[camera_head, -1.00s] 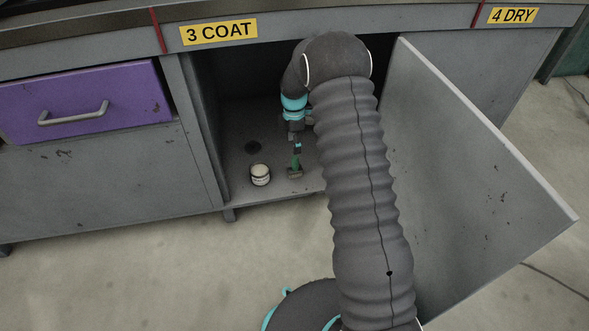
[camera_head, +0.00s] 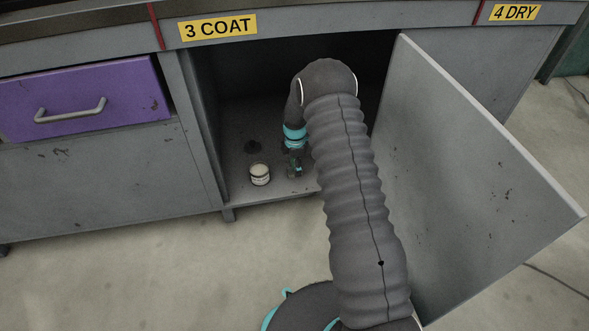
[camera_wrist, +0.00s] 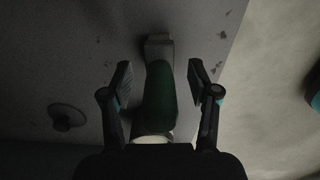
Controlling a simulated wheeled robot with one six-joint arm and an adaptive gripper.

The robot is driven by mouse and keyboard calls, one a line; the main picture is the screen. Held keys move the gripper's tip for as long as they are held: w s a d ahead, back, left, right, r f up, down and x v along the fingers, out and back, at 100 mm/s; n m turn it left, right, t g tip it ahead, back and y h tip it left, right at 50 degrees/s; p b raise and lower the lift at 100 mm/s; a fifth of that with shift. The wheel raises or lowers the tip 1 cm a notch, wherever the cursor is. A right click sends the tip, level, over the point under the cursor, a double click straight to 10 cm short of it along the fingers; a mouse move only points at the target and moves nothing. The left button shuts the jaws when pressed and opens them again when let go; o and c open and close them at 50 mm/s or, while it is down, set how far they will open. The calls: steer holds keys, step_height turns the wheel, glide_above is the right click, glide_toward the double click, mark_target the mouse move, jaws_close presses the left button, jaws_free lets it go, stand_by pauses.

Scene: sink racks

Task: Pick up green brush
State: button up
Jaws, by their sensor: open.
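The green brush (camera_wrist: 158,95) is between the two fingers of my gripper (camera_wrist: 160,78) in the wrist view. Its green handle runs down the middle of that view, with a pale block at its far end. A gap shows on each side, so the fingers are open around it. In the head view my gripper (camera_head: 294,168) is low inside the open cabinet and hides most of the brush.
The cabinet door (camera_head: 470,190) stands open at the right. The cabinet's left wall (camera_head: 200,130) is close by. A purple drawer (camera_head: 85,98) is farther left.

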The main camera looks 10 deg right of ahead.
steer(key=shift+f, duration=0.55)
jaws_close()
steer(key=shift+r, duration=0.1)
